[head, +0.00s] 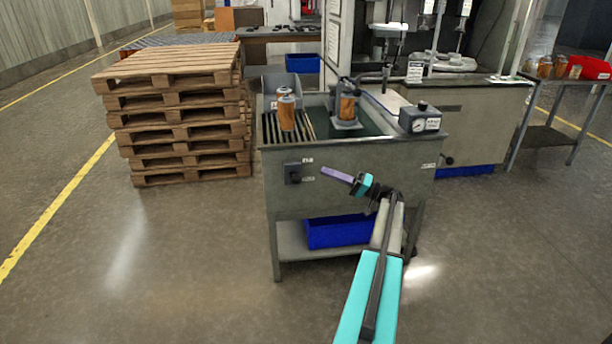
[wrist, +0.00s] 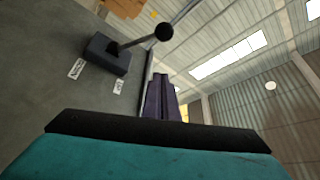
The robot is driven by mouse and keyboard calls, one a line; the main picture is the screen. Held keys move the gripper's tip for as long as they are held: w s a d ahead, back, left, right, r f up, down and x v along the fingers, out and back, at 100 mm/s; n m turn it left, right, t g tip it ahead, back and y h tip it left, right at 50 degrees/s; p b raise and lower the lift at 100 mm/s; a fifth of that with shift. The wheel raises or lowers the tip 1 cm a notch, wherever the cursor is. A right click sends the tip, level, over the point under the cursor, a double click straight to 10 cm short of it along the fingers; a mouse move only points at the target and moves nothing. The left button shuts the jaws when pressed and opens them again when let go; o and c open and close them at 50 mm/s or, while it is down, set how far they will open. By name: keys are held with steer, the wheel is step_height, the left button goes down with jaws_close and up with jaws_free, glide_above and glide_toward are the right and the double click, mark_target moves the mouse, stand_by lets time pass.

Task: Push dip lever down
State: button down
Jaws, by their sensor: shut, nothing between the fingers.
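The dip tank (head: 350,190) is a grey metal station in the middle of the head view. On its front, at left, is a dark box (head: 292,172) with two small labels too small to read. In the wrist view this box (wrist: 107,54) carries a lever with a round black knob (wrist: 163,32), which I take as the dip lever. My gripper (head: 325,171) has purple fingers, shut and empty, just right of the box in the head view. In the wrist view the fingers (wrist: 162,98) are apart from the knob. An orange cartridge (head: 347,107) stands on a plate over the tank.
Two more orange cartridges (head: 287,112) stand on the slatted rack at the tank's left. A gauge box (head: 420,118) sits on the right rim. A blue bin (head: 338,232) is on the lower shelf. Stacked pallets (head: 180,115) stand at left; the floor in front is clear.

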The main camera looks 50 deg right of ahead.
mark_target(295, 177)
steer(key=w+a, duration=0.6)
steer(key=shift+w+a+r, duration=0.15)
steer(key=shift+a+r, duration=0.05)
steer(key=shift+a, duration=0.1)
stand_by(0.6)
